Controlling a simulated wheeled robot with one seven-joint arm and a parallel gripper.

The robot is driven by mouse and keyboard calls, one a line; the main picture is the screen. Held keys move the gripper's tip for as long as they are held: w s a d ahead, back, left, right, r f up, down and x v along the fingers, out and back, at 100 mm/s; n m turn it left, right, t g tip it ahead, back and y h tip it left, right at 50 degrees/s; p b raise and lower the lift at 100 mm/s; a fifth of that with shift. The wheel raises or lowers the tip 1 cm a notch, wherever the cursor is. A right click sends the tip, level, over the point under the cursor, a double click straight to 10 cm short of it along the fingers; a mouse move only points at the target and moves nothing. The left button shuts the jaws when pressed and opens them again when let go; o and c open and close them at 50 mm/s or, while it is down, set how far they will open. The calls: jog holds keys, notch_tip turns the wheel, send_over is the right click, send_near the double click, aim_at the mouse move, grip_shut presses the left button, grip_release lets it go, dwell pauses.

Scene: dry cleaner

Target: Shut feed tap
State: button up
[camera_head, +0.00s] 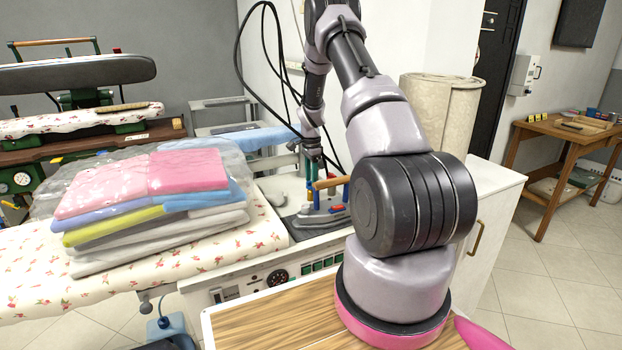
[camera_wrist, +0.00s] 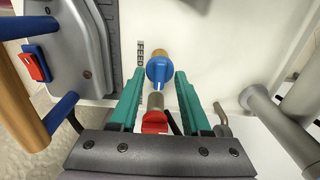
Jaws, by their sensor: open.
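A blue tap knob (camera_wrist: 159,70) sticks out of a white panel in the wrist view, with a slot or rib in its face. A red-topped tap (camera_wrist: 154,122) on a metal stem is nearer, low between my fingers. In the head view my gripper (camera_head: 311,172) is small and partly hidden, close to the iron.
An iron (camera_wrist: 88,45) with a wooden handle is close left of my fingers. A grey pipe (camera_wrist: 270,110) and a small lever are to the right. In the head view, bagged folded laundry (camera_head: 150,205) lies on the flowered board (camera_head: 255,240), and a white cabinet (camera_head: 497,200) stands right.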

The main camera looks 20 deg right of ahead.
grip_shut()
jog(key=shift+n, duration=0.3)
jog(key=n, duration=0.3)
jog(key=shift+n, duration=0.3)
jog(key=n, duration=0.4)
jog(key=shift+n, duration=0.3)
jog(key=n, duration=0.4)
jog(key=shift+n, duration=2.5)
